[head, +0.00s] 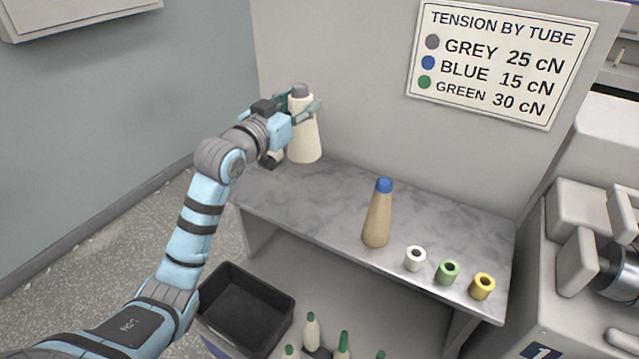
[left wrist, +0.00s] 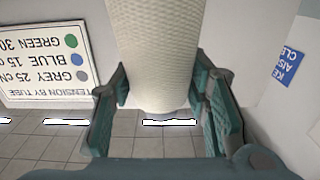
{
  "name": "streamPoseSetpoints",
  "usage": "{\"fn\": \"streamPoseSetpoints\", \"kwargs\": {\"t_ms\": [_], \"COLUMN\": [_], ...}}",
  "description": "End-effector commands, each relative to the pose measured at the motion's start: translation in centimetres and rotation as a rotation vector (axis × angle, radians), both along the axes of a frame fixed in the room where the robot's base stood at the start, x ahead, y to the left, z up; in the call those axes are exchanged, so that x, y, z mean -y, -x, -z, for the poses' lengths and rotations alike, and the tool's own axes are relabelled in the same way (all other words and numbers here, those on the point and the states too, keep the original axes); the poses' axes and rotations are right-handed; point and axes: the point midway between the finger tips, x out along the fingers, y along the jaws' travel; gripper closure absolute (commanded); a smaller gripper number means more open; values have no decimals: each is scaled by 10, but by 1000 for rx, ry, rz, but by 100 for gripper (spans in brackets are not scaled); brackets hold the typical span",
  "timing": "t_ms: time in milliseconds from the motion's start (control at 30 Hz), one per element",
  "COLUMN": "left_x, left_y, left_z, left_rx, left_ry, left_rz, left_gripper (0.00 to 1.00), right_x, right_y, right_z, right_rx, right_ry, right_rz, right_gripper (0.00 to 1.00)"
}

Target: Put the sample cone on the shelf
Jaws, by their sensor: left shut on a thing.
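A cream cone with a grey tip (head: 304,140) is upright at the far left end of the grey marbled shelf (head: 320,205). My left gripper (head: 301,106) is shut around its upper part. In the left wrist view the cone's woven cream side (left wrist: 160,60) fills the space between the teal fingers (left wrist: 160,100). I cannot tell whether its base touches the shelf or hangs just above it. A tan cone with a blue tip (head: 378,218) stands upright at the middle of the shelf. My right gripper is not in view.
White (head: 414,259), green (head: 447,273) and yellow (head: 482,287) bobbins stand along the shelf's front right. A tension sign (head: 500,105) is on the back panel. A dark bin (head: 230,317) and several green-tipped cones (head: 311,330) are below. The shelf between the two large cones is clear.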

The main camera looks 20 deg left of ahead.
Motion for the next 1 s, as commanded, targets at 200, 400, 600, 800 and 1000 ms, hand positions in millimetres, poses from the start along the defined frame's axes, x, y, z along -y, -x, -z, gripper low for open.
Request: {"fn": "streamPoseSetpoints", "kwargs": {"t_ms": [200, 400, 600, 800, 1000], "left_x": [-1, -1, -1, -1, -1], "left_y": [1, 1, 1, 1, 1], "left_z": [85, 113, 148, 147, 146], "left_rx": [-3, 0, 1, 1, 1], "left_ry": [2, 1, 1, 0, 0], "left_rz": [-1, -2, -2, -2, -2], "left_gripper": [100, 100, 100, 53, 37], "right_x": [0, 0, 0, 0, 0], "right_y": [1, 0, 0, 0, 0], "right_z": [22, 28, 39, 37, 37], "right_rx": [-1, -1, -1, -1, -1], "right_ry": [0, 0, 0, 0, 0], "right_rz": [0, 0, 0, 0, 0], "right_gripper": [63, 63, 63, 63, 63]}}
